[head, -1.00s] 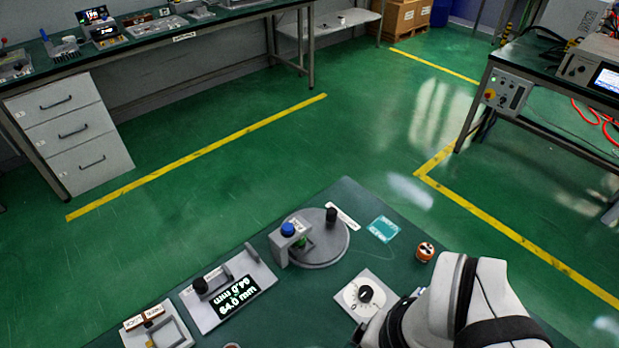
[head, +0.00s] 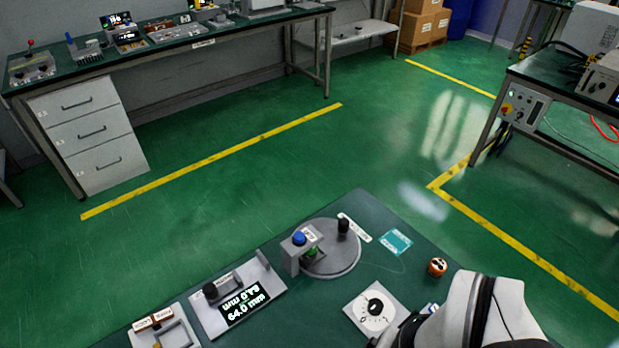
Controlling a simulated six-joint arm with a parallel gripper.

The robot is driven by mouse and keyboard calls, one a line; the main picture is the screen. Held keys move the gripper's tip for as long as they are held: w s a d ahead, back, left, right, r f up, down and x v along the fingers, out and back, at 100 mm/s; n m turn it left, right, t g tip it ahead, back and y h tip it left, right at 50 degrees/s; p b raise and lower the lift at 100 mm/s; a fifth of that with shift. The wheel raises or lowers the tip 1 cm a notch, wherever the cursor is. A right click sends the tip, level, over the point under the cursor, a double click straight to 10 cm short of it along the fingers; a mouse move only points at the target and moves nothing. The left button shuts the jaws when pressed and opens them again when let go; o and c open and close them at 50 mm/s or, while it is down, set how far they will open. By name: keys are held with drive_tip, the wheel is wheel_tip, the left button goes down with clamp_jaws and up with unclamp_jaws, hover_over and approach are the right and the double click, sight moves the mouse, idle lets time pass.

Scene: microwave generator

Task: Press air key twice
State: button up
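I cannot make out an air key by its label in the head view. An instrument with a knob (head: 600,82), cut by the right edge, stands on the right bench; whether it is the microwave generator I cannot tell. A grey control box with a red and yellow button (head: 522,106) hangs at that bench's front. On the near table, a blue button (head: 299,238) tops a grey bracket beside a round grey plate.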

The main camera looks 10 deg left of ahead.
clamp_jaws()
idle(1.5)
